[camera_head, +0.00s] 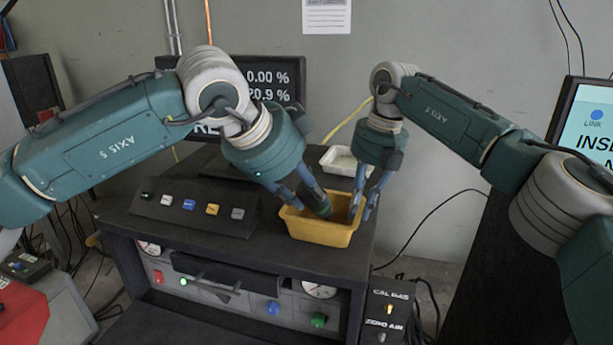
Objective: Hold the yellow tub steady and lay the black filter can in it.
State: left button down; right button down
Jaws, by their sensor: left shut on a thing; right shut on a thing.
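The yellow tub (318,235) stands upright on top of the dark bench cabinet, near its right front. My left gripper (310,207) reaches down into the tub from the upper left. It is shut on the black filter can (322,207), a dark cylinder held tilted at the tub's opening. Fingers hide part of the can, and I cannot tell whether it touches the tub floor. My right gripper (362,212) points down at the tub's right side and is shut on its right wall, one finger inside and one outside.
A white tray (340,160) sits behind the tub. A sloped panel with coloured buttons (195,210) is to the left. A monitor (275,78) stands behind my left arm, and another screen (590,130) is at the right. The cabinet's right edge is close to the tub.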

pick_arm(q)
jog(key=shift+s+a, duration=0.1)
jog(key=shift+a, duration=0.1)
pick_arm(e)
jog(key=shift+a, duration=0.15)
pick_arm(q)
jog(key=w+d+f, duration=0.2)
jog(key=w+f, duration=0.2)
jog(key=w, duration=0.2)
jog(key=shift+w+d+f, duration=0.15)
jog(key=shift+w+f, duration=0.05)
jog(key=shift+f, duration=0.2)
jog(key=c, duration=1.2)
grip_release()
